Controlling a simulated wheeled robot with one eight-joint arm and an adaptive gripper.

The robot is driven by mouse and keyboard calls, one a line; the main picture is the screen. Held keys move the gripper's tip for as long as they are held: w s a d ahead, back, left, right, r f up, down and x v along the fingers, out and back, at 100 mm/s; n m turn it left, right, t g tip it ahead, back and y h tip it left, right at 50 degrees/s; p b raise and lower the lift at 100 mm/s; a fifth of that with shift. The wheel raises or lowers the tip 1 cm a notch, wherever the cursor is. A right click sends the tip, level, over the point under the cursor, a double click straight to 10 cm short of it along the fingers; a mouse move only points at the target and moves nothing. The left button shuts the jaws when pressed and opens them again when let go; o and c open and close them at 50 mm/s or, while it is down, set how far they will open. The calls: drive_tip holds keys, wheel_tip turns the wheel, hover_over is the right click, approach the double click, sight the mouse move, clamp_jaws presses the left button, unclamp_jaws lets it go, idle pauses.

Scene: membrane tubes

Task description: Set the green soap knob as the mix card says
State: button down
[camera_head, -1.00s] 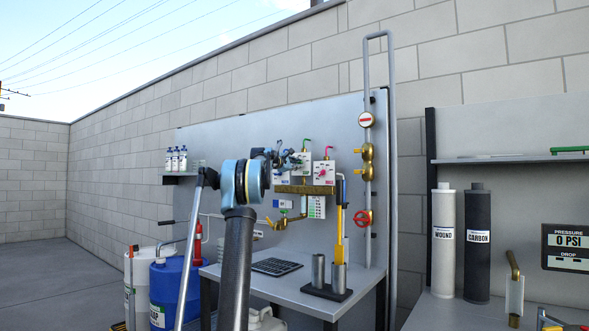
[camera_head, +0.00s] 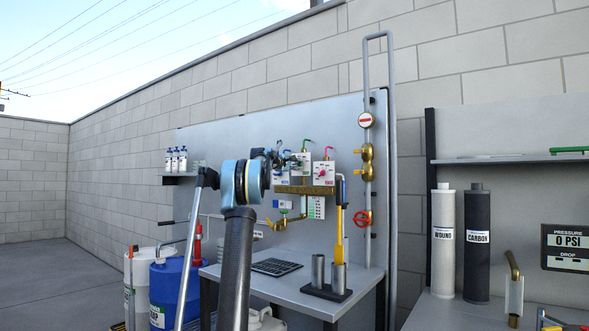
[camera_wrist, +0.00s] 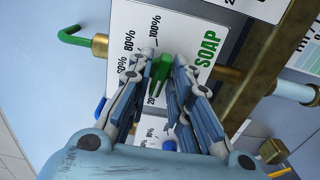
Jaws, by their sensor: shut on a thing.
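The green soap knob (camera_wrist: 161,68) sits on a white SOAP plate (camera_wrist: 120,38) with a printed percent scale, partly hidden by my fingers. My gripper (camera_wrist: 161,78) is shut on this knob, one finger at each side. I cannot tell which mark the knob points at. In the head view my gripper (camera_head: 291,161) is at the soap plate (camera_head: 305,167) and hides the knob. A small card with coloured rows (camera_head: 316,208) hangs below the plates; its text is too small to read there. Part of a card with coloured bands also shows in the wrist view (camera_wrist: 304,56).
A plate with a pink knob (camera_head: 325,172) is just to the right. A brass manifold (camera_head: 303,190) runs below the plates. A green hose (camera_wrist: 75,33) bends out beside the soap plate. The bench (camera_head: 285,285) holds a black grid and steel cups.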

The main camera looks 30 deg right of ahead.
drive_tip(key=shift+f, duration=0.1)
drive_tip(key=c, duration=1.7)
unclamp_jaws()
drive_tip(key=shift+w, duration=0.1)
drive_tip(key=shift+a, duration=0.1)
drive_tip(key=v, duration=1.2)
drive_tip(key=shift+f, duration=0.1)
